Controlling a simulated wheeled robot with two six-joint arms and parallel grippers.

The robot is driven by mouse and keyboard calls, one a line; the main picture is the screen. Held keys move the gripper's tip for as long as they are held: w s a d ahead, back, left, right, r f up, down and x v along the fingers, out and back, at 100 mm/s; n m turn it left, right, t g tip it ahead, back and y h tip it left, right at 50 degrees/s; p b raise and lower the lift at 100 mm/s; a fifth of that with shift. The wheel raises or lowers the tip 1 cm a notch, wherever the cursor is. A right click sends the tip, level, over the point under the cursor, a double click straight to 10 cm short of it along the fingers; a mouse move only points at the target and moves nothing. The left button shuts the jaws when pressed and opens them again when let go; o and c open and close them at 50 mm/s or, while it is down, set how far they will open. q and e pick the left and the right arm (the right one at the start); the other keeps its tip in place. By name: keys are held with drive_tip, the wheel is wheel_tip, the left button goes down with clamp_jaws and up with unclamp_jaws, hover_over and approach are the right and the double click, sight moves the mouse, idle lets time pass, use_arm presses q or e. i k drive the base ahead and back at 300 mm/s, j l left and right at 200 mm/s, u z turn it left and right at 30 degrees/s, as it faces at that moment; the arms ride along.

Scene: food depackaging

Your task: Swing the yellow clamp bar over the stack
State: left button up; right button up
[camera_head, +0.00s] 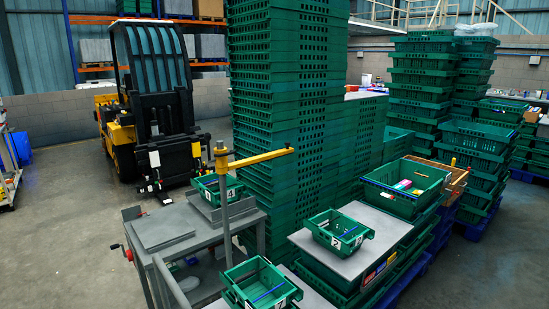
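A small green crate (206,181) with number labels, one reading 4, stands on the cart just left of and behind the post. The bar is not above this crate in the picture. Whether the bar touches anything is not clear. Neither of my grippers shows in the head view.
The grey cart (150,254) has a bare flat plate (163,228) on its left. Small green crates stand at front centre (241,271) and on a grey board (378,236) at right. A forklift (150,105) stands behind. The floor at left is open.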

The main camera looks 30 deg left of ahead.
sight(242, 163)
drive_tip(key=i+l+u, duration=0.35)
drive_tip(key=i, duration=0.2)
drive_tip(key=i+l+u, duration=0.4)
drive_tip(key=i+l, duration=0.15)
drive_tip(key=i+l+u, duration=0.35)
drive_tip(key=l, duration=0.35)
drive_tip(key=i+j, duration=0.05)
